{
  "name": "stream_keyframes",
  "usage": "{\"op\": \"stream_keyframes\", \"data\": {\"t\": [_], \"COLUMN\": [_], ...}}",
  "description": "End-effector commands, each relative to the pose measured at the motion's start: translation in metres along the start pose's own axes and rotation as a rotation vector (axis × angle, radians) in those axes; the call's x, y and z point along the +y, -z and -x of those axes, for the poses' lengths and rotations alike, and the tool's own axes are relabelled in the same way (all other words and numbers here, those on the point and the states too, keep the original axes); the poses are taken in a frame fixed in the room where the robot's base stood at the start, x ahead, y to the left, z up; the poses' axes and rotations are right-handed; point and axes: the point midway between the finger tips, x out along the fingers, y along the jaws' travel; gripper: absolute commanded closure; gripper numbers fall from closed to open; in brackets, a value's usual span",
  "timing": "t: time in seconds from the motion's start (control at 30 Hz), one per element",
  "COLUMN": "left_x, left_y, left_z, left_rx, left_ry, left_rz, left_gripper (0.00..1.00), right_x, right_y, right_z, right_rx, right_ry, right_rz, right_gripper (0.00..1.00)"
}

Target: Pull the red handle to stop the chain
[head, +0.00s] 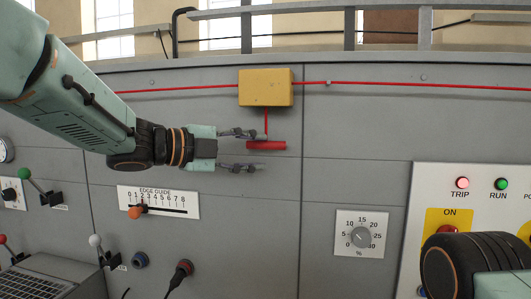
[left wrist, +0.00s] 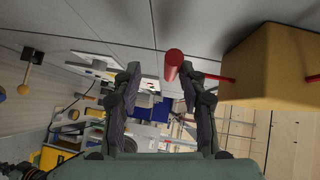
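The red handle (head: 266,145) is a short bar hanging on a red cord below a yellow box (head: 265,88) on the grey machine panel. My left gripper (head: 264,151) reaches in from the left, open, with one finger above the other. The handle lies at the fingertips, closer to the upper finger; I cannot tell whether they touch. In the left wrist view the red handle (left wrist: 174,65) shows end-on between the open fingertips, near the right one, with the yellow box (left wrist: 270,70) to the right. My right arm's wrist shows at lower right; its gripper is out of view.
A red line (head: 420,85) runs along the panel on both sides of the yellow box. An edge guide scale (head: 165,208) and a percent dial (head: 361,237) sit below. A white control plate (head: 470,190) at right has TRIP and RUN lamps. Levers stand at left.

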Motion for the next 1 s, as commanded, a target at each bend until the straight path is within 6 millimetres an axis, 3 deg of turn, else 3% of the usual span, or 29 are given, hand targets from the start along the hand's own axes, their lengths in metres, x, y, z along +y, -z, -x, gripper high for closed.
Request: {"op": "stream_keyframes", "data": {"t": [0.2,0.4,1.0], "left_x": [0.000,0.000,0.000], "left_y": [0.000,0.000,0.000], "left_z": [0.048,0.073,0.082], "left_rx": [-0.001,-0.001,0.001], "left_ry": [0.003,0.001,0.000], "left_rz": [0.004,0.002,0.000], "left_gripper": [0.61,0.61,0.61], "right_x": [0.000,0.000,0.000], "right_y": [0.000,0.000,0.000], "right_z": [0.000,0.000,0.000], "right_rx": [0.000,0.000,0.000], "right_ry": [0.000,0.000,0.000], "right_rz": [0.000,0.000,0.000], "right_gripper": [1.00,1.00,1.00]}}
